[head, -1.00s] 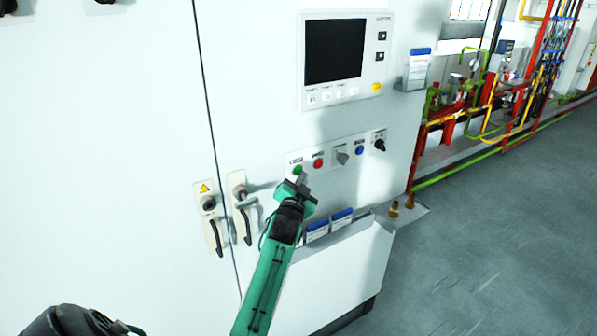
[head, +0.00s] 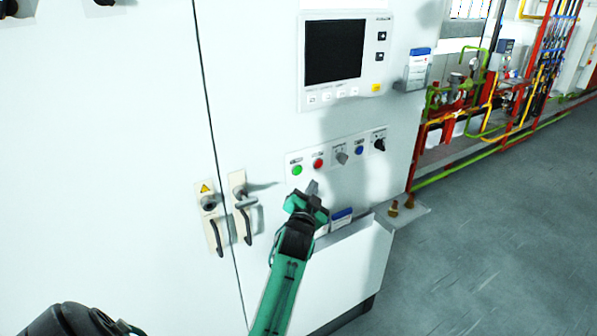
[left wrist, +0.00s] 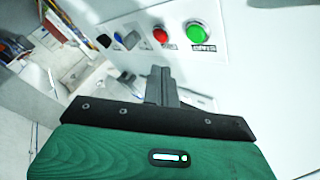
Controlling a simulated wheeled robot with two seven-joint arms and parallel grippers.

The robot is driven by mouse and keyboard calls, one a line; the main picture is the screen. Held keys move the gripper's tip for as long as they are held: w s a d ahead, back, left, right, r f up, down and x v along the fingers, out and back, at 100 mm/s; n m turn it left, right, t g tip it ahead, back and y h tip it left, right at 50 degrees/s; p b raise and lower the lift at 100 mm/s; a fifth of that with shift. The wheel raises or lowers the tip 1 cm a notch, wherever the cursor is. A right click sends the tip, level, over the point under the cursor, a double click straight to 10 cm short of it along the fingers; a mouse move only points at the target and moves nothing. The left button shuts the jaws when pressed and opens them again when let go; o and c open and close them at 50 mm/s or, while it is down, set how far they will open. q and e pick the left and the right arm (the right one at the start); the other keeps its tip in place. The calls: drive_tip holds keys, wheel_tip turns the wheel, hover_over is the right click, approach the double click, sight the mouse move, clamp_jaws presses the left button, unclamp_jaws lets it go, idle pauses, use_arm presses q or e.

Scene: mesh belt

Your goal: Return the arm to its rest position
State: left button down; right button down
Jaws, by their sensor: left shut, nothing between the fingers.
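My left gripper (head: 313,188) is in front of the white control cabinet (head: 260,100), just below the row of buttons. Its fingers are shut with nothing between them, and it looks apart from the panel. The green button (head: 297,170) and the red button (head: 318,164) are uncovered above it. In the left wrist view the shut fingers (left wrist: 161,80) point toward the panel, with the green button (left wrist: 203,31) and the red button (left wrist: 160,35) beyond them. My right gripper does not show.
Door handles (head: 241,215) stick out of the cabinet to the left of my arm. A document tray (head: 355,255) with blue-and-white booklets (head: 341,217) juts out below the panel, close to my forearm. Coloured pipes (head: 490,95) stand at the right; the grey floor (head: 480,240) there is clear.

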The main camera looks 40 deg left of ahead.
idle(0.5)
